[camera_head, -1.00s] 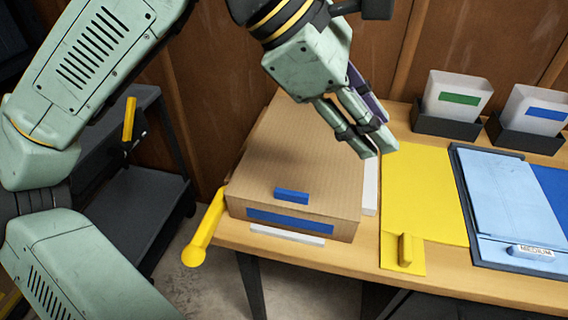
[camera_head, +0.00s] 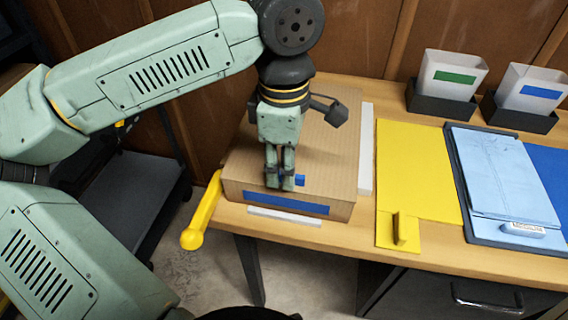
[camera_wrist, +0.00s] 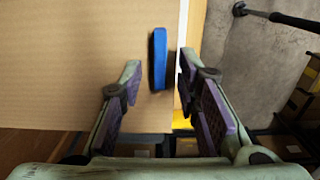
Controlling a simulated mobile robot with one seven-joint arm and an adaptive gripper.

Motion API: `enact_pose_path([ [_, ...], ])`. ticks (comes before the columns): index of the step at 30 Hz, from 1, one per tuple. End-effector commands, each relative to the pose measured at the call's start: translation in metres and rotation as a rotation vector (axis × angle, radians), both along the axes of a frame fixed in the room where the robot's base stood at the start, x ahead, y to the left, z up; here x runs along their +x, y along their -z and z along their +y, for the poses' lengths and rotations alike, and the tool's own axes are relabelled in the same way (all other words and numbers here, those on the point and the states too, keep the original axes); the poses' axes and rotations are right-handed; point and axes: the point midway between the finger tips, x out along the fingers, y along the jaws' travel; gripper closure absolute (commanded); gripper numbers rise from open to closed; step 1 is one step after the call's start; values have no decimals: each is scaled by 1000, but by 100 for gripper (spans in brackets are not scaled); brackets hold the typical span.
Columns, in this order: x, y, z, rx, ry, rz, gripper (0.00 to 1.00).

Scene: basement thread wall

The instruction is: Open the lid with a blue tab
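A cardboard box with a closed lid (camera_head: 325,125) sits at the left end of the wooden table. A small blue tab (camera_head: 300,180) stands up near the lid's front edge, partly hidden by my gripper (camera_head: 279,186) in the head view. A blue strip (camera_head: 285,202) runs along the box's front face. In the wrist view, the blue tab (camera_wrist: 158,58) shows between the two fingertips of my gripper (camera_wrist: 159,70), with a gap on each side. My gripper is open and points down over the lid's front. Whether the fingertips are level with the tab is unclear.
A yellow handle (camera_head: 203,211) sticks out at the table's left edge. White strips lie in front of the box and along its right side. A yellow panel (camera_head: 415,180), a light-blue clipboard (camera_head: 500,180) and two bins are to the right.

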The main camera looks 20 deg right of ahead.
Motion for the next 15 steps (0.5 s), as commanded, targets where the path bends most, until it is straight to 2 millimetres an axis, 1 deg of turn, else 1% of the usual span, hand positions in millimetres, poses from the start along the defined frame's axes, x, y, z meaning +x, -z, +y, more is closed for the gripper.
enact_pose_path([
  [4, 0, 9, 0, 1, 1, -1, 70],
  [12, 0, 11, 0, -1, 0, -1, 70],
  [15, 0, 11, 0, -1, 0, -1, 76],
])
